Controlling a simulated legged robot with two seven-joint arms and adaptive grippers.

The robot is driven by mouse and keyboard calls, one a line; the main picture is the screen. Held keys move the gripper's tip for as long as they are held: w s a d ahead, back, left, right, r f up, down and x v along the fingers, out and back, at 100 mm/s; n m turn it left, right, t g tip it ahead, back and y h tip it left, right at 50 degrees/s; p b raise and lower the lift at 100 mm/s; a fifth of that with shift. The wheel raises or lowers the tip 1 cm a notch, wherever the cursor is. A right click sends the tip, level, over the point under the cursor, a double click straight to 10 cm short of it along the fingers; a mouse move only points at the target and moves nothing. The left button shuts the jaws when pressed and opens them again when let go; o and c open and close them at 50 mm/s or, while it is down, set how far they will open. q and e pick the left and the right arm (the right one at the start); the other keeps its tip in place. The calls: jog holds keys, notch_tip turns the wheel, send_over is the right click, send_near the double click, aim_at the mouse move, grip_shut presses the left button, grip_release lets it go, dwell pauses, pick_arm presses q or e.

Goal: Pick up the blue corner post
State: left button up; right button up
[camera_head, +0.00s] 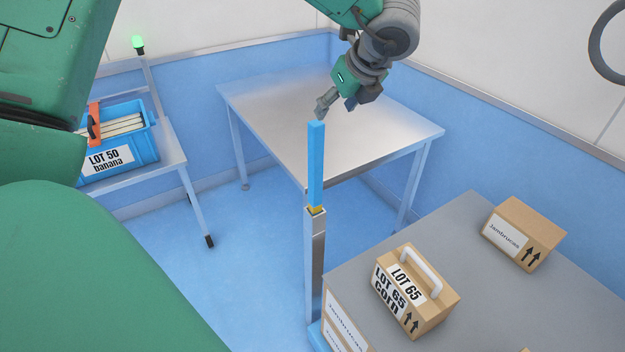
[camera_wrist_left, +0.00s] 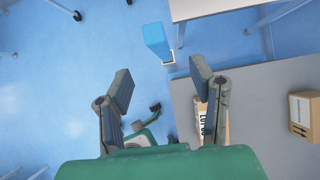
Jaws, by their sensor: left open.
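The blue corner post (camera_head: 316,165) stands upright in the middle of the head view. Its lower end sits at the top of a metal upright (camera_head: 314,255), with a bit of yellow at the joint. My left gripper (camera_head: 336,107) appears near the post's top end in the head view, its fingers pointing down. In the left wrist view the gripper (camera_wrist_left: 160,70) is open and empty. There the blue post (camera_wrist_left: 156,40) shows beyond the gap between the fingertips, apart from both fingers. My right gripper is not in view.
A steel table (camera_head: 270,105) with a bare top stands behind the post. A grey table (camera_head: 460,260) at lower right carries a handled corn carton (camera_head: 440,305) and another carton (camera_head: 540,235). A blue banana crate (camera_head: 145,150) stands on a bench at left.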

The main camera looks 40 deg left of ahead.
aim_at(321, 127)
pick_arm(q)
jog(key=x, duration=0.9)
jog(key=shift+s+a+f+p, duration=0.1)
jog(key=shift+s+a+p, duration=0.05)
jog(key=shift+a+p, duration=0.15)
jog(key=f, duration=0.2)
jog(key=shift+a+f+p, duration=0.35)
jog(key=shift+f, duration=0.25)
jog(key=shift+w+d+f, duration=0.1)
jog(key=shift+w+d, duration=0.1)
jog(key=shift+s+a+f, duration=0.1)
jog(key=shift+a, duration=0.45)
jog(key=c, duration=1.1)
jog(key=shift+a+f, duration=0.1)
jog(key=shift+a, duration=0.05)
grip_shut()
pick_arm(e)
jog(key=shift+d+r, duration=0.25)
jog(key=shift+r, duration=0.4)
